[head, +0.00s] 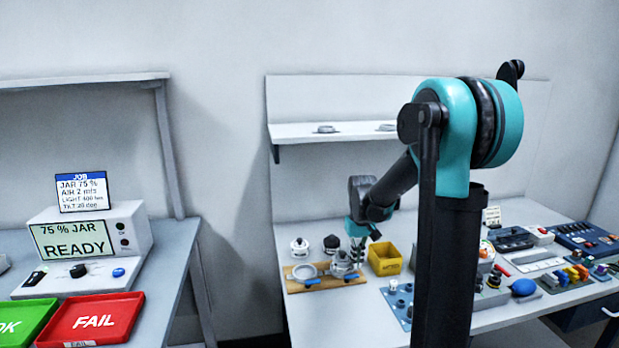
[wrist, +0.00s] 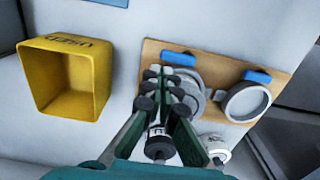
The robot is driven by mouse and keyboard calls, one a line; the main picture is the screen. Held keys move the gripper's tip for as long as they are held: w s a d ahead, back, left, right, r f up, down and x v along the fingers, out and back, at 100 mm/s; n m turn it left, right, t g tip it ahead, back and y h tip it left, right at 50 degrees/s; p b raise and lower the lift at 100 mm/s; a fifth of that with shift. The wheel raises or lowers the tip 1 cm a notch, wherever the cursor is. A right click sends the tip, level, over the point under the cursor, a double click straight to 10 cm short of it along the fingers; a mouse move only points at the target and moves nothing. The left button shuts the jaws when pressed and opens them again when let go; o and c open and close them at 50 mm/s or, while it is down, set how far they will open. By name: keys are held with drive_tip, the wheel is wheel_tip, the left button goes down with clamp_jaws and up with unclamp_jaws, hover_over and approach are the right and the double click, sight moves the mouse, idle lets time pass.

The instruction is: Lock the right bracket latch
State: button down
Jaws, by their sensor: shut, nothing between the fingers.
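A wooden board (head: 327,285) on the right-hand table carries two round bracket rings. The right bracket (head: 342,263) is partly behind my gripper (head: 356,254); its blue latch (head: 351,277) is at the board's front. The left bracket (head: 304,271) also has a blue latch (head: 312,282). The wrist view is turned round: the right bracket (wrist: 193,84) and its latch (wrist: 178,58) show left of the other ring (wrist: 246,101) and latch (wrist: 257,76). My gripper (wrist: 156,84) is shut and empty, its fingertips over or beside the right bracket, partly covering it. Contact cannot be told.
A yellow bin (head: 385,261) stands close to the board's right, also in the wrist view (wrist: 67,78). A white-topped part (head: 299,247) and a black-topped part (head: 331,244) stand behind the board.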

drive_tip(key=shift+f, duration=0.95)
drive_tip(key=shift+s+f, duration=0.15)
idle(0.4)
drive_tip(key=shift+s+d, duration=0.1)
drive_tip(key=shift+s, duration=0.05)
